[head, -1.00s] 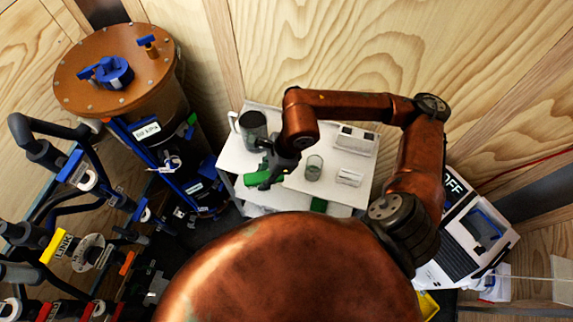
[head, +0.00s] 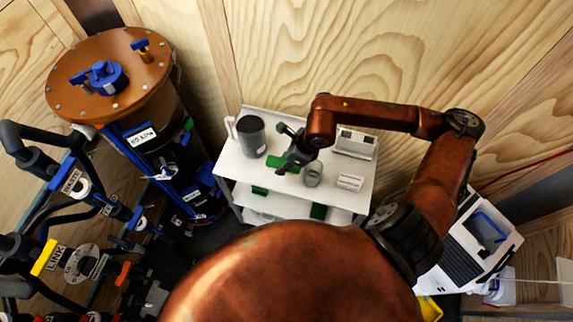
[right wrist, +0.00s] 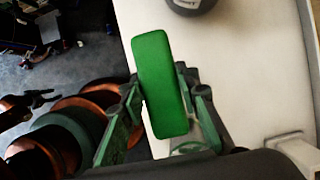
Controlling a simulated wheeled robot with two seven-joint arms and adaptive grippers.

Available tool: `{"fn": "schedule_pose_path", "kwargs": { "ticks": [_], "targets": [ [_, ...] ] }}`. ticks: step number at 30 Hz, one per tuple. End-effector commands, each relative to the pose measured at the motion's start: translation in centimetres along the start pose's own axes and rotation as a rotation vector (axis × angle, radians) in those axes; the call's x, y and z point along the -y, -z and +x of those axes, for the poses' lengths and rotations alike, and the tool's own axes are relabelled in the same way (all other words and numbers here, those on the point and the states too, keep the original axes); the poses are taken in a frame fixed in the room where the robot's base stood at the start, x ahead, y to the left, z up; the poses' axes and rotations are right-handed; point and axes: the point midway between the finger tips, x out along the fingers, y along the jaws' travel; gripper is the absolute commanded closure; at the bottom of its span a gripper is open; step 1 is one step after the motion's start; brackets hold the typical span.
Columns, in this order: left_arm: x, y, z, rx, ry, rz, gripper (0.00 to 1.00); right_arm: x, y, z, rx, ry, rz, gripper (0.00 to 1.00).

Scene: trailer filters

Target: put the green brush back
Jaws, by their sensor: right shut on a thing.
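The green brush (head: 283,163) is in my right gripper (head: 292,156), over the white cart top (head: 232,174), just left of the glass jar (head: 313,174). In the right wrist view the brush is a green block (right wrist: 160,85) between the two fingers of my right gripper (right wrist: 165,108), which are shut on it. I see no bristles. Whether the brush touches the cart top cannot be told. My left gripper is not in view.
A grey pitcher (head: 251,136) stands at the cart's back left. White boxes (head: 355,142) are at its right. Green items (head: 318,211) show on the lower shelf. A tall brown-lidded vessel (head: 118,74) stands to the left. The cart's front left is clear.

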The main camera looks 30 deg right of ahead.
Motion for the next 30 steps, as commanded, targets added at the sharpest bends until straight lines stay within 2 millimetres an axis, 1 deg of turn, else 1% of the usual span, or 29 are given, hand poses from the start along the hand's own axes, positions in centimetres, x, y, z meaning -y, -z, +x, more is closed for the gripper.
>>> {"fn": "schedule_pose_path", "kwargs": {
  "ticks": [1,6,11,13,18,20,28,29,30],
  "targets": [
    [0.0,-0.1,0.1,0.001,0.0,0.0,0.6,0.7,0.4,0.8,-0.002,0.0,0.004,0.94],
    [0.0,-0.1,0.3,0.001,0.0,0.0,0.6,2.0,1.0,2.2,0.001,0.0,0.001,0.94],
    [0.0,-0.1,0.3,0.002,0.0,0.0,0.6,2.6,1.3,2.8,0.0,0.0,0.001,0.94],
    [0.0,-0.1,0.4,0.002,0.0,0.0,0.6,3.1,1.6,3.4,-0.001,0.001,0.002,0.94],
    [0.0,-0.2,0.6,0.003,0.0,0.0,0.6,2.9,2.5,5.8,-0.001,-0.002,0.002,0.94],
    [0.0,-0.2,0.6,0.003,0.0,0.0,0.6,2.9,2.7,6.1,0.001,-0.001,0.0,0.94],
    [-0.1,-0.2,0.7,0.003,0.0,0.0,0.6,3.0,2.7,6.2,0.001,0.0,-0.001,0.94],
    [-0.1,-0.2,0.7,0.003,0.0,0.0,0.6,3.0,2.7,6.2,0.0,0.0,-0.001,0.7],
    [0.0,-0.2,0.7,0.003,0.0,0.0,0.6,3.0,2.7,6.2,0.001,0.0,-0.001,0.68]
  ]
}}
